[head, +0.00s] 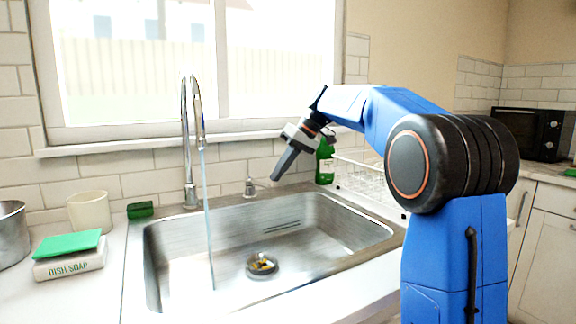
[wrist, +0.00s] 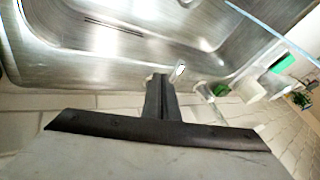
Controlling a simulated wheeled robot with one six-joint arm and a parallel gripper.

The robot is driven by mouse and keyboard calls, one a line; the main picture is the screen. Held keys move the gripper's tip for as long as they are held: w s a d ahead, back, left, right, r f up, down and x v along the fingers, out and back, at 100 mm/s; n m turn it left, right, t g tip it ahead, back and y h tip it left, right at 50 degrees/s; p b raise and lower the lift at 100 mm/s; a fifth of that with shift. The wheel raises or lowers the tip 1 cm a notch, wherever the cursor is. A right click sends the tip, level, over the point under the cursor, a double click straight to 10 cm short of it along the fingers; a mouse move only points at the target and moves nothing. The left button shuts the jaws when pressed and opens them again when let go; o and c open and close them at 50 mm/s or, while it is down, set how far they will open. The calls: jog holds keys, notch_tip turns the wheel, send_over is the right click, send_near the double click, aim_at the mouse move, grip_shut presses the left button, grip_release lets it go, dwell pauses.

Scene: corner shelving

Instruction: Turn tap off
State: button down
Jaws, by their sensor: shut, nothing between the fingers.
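The chrome gooseneck tap (head: 188,150) stands behind the sink. A thin stream of water (head: 208,235) runs from its spout into the basin. The stream also shows at the upper right in the wrist view (wrist: 270,30). A small metal lever fitting (head: 250,187) stands on the rim right of the tap. My gripper (head: 275,176) is shut and empty, pointing down-left, just right of and slightly above this fitting in the head view. In the wrist view the closed fingers (wrist: 161,82) are beside a small shiny metal piece (wrist: 179,70). I cannot tell whether they touch.
The steel sink (head: 330,208) has a drain (head: 262,264) with bits in it. A green bottle (head: 325,160) and a wire dish rack (head: 372,180) stand right of my gripper. A green sponge (head: 140,210), a cream cup (head: 90,212) and a dish soap box (head: 70,262) are at left.

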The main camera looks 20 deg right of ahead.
aim_at(258, 184)
jog(key=shift+s+a+f, duration=0.15)
jog(key=shift+a, duration=0.25)
jog(key=shift+s+a+f, duration=0.1)
jog(key=shift+s+a, duration=0.05)
jog(key=shift+a, duration=0.2)
jog(key=shift+s+a, duration=0.55)
jog(key=shift+a, duration=0.25)
jog(key=shift+d, duration=0.1)
